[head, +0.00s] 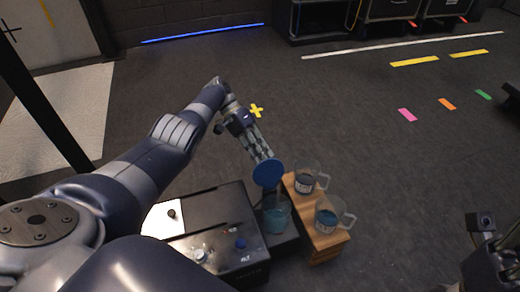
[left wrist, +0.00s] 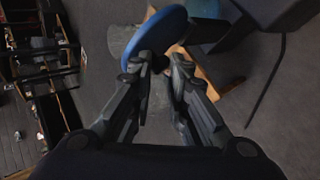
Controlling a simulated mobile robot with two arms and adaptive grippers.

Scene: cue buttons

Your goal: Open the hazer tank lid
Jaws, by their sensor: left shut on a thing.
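The hazer tank lid (head: 268,172) is a round blue disc, raised and tilted above the clear tank (head: 277,217), which holds bluish liquid. The tank stands at the right side of the black hazer (head: 215,222). My left gripper (head: 264,156) reaches in from above and is shut on the lid at its far edge. In the left wrist view the lid (left wrist: 152,37) shows edge-on at the fingertips (left wrist: 163,62). Whether the lid touches the tank at a hinge is hidden. Part of my right gripper (head: 485,245) shows at the lower right; its fingers are not clear.
A small wooden stand (head: 318,240) right of the tank carries two clear jugs with handles, one farther (head: 304,181) and one nearer (head: 328,218). The hazer top has blue and white knobs. Black cases stand at the back. The dark floor between is open, with coloured tape marks.

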